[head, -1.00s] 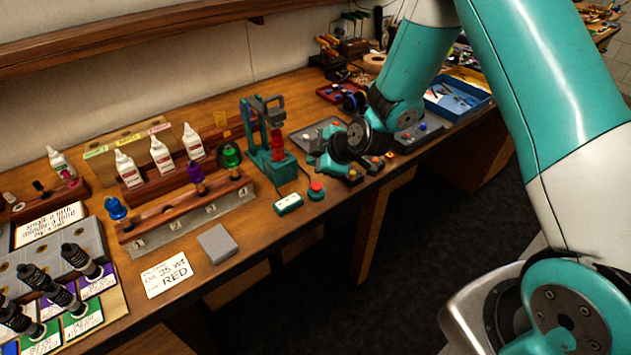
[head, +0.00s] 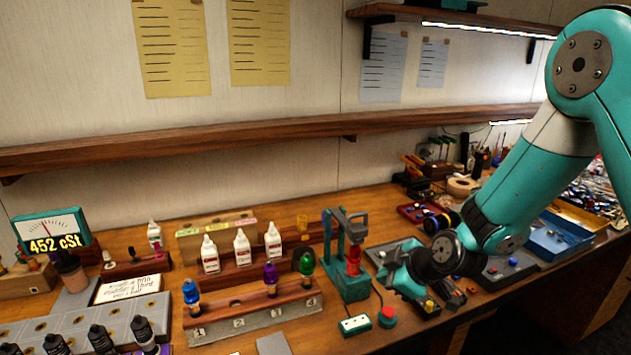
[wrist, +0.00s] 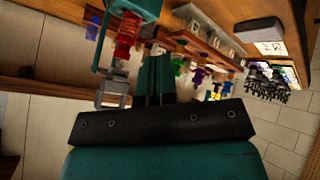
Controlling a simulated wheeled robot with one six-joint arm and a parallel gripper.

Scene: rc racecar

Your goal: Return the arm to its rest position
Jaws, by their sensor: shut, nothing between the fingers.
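My arm reaches in from the right in the head view. My gripper (head: 396,276) is teal and hangs low over the bench, just right of the teal press with a red part in it (head: 352,258). In the wrist view my gripper (wrist: 155,66) has its fingers together with nothing between them. The press (wrist: 126,42) shows beside the fingers there, tilted in the picture. I cannot tell how wide the space between gripper and press is.
A wooden rack (head: 262,300) with coloured bottles stands left of the press. White bottles (head: 242,247) stand behind it. A red button (head: 388,316) sits near the front edge. A blue tray (head: 553,241) lies at the right. A shelf (head: 250,132) runs along the wall.

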